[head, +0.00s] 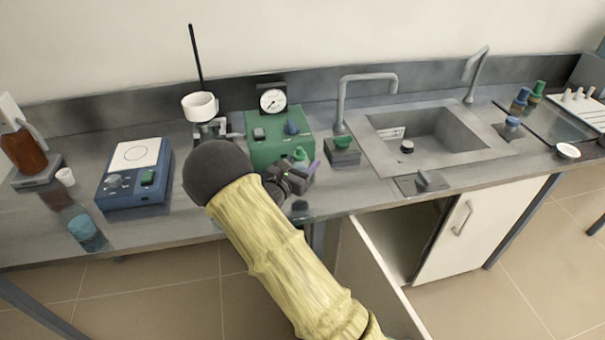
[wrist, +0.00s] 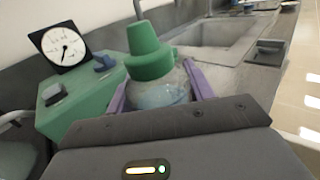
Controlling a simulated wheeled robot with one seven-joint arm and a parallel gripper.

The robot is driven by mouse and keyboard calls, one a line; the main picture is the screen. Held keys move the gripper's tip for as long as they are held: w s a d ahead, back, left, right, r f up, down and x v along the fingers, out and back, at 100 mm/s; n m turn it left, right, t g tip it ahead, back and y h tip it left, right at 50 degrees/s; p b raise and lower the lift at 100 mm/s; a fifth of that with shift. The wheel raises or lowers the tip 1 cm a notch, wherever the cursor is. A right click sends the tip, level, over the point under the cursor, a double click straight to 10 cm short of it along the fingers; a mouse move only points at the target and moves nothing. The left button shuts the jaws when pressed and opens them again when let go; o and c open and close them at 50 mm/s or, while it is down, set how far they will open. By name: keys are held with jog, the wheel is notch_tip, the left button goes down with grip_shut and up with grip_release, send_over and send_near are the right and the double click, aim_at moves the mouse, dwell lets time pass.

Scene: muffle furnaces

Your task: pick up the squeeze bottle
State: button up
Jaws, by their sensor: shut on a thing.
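The squeeze bottle (wrist: 157,88) has a green cap with a nozzle and a clear body with pale blue contents. In the wrist view it stands between the two purple fingers of my gripper (wrist: 158,92), which is shut on it. Its lower part is hidden behind the gripper body. In the head view the green top of the bottle (head: 300,155) shows just beyond my gripper (head: 308,172), in front of the green gauge box. I cannot tell whether the bottle touches the counter.
A green box with a dial gauge (head: 273,101) stands behind the bottle. A small grey block with a green knob (head: 342,152) is close on the right, before the sink (head: 430,135). A blue hotplate (head: 135,175) stands left. A cabinet door (head: 375,275) hangs open below.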

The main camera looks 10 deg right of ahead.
aim_at(297, 154)
notch_tip(297, 154, up, 5)
dwell(0.6)
jog(key=o, duration=0.8)
jog(key=c, duration=0.8)
jog(key=shift+f, duration=0.1)
